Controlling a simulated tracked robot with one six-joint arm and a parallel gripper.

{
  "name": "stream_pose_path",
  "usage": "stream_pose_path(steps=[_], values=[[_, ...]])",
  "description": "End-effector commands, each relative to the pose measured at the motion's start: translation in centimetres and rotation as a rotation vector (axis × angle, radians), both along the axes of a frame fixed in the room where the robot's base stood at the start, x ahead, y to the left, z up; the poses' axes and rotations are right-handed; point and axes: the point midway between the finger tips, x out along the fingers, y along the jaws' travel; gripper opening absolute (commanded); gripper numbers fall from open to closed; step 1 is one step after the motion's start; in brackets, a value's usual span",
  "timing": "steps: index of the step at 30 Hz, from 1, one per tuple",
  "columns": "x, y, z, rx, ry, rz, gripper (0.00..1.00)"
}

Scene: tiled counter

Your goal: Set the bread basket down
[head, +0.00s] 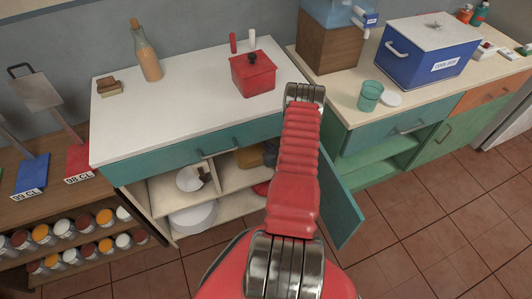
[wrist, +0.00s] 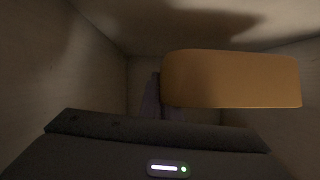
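A smooth tan-orange object with rounded corners (wrist: 232,80) fills the right of the wrist view, close in front of my gripper (wrist: 158,88). It may be the bread basket, but no weave or bread shows. A tan shape (head: 248,157) shows in the head view inside the open cabinet under the white counter, beside a dark part that seems to be my gripper (head: 270,153). One grey finger shows left of the tan object; the other finger is hidden. I cannot tell whether the fingers are closed on it.
Close cabinet walls surround my gripper in the wrist view. An open teal door (head: 340,203) stands right of my arm. A white plate (head: 189,179) and white round container (head: 193,217) sit in the left compartments. A red pot (head: 253,76) stands on the counter; its middle is clear.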

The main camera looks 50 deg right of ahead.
Motion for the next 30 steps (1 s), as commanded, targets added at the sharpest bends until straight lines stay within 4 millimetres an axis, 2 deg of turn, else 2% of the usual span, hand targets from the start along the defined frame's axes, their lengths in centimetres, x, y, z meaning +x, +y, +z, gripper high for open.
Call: stream_pose_path(steps=[3,15,24,30], values=[[0.0,-0.1,-0.8,-0.001,-0.001,-0.001,0.0],[-0.1,-0.1,-1.2,0.001,0.0,-0.001,0.0],[-0.1,0.0,-4.2,0.002,0.001,-0.002,0.0],[-0.1,-0.1,-5.1,0.0,-0.001,-0.002,0.0]])
